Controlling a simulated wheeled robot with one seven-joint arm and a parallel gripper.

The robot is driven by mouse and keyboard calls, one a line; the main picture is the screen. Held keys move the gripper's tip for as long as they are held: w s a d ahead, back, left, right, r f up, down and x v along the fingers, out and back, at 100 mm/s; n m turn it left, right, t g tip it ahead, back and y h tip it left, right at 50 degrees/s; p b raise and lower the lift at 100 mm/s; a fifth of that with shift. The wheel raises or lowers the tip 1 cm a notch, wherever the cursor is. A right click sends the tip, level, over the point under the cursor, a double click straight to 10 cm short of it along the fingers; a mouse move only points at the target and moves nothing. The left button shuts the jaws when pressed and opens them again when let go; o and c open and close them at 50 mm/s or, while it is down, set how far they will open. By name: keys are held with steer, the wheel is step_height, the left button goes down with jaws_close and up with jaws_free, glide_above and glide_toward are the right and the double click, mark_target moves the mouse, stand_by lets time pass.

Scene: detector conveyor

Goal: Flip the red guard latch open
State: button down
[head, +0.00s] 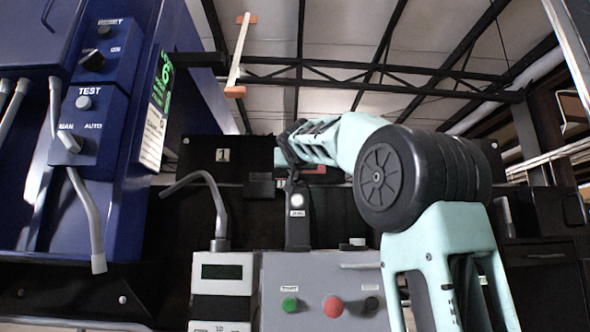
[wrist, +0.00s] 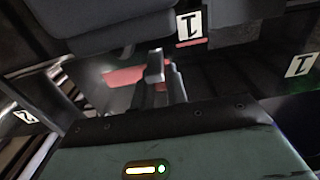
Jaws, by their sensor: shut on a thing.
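The red guard latch (wrist: 124,76) shows in the wrist view as a flat red piece behind my gripper (wrist: 160,75). A smaller bit of red shows between the dark fingers. My gripper's fingers are close together and shut on the red latch, though the exact contact is hard to see. In the head view a red strip (head: 317,170) shows just below my forearm. My gripper (head: 291,172) is beside its left end, dark and partly hidden against the black post. How far the latch is turned I cannot tell.
A grey control box (head: 325,270) with a green and a red button stands below. A keypad unit (head: 221,290) with a bent grey handle (head: 213,195) is on its left. A blue cabinet (head: 125,190) with switches fills the left side. A plate marked 1 (wrist: 189,27) hangs nearby.

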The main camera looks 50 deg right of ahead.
steer(key=c, duration=1.7)
jaws_free()
steer(key=shift+f, duration=0.1)
steer(key=shift+s+a+f+b, duration=0.15)
steer(key=shift+s+a+b, duration=0.25)
steer(key=shift+b, duration=0.6)
steer(key=shift+r+b+v, duration=0.15)
steer(key=shift+b+v, duration=2.3)
steer(key=shift+v, duration=1.6)
steer(key=shift+r+b+v, duration=0.1)
steer(key=shift+b+v, duration=2.35)
steer(key=shift+v, duration=1.6)
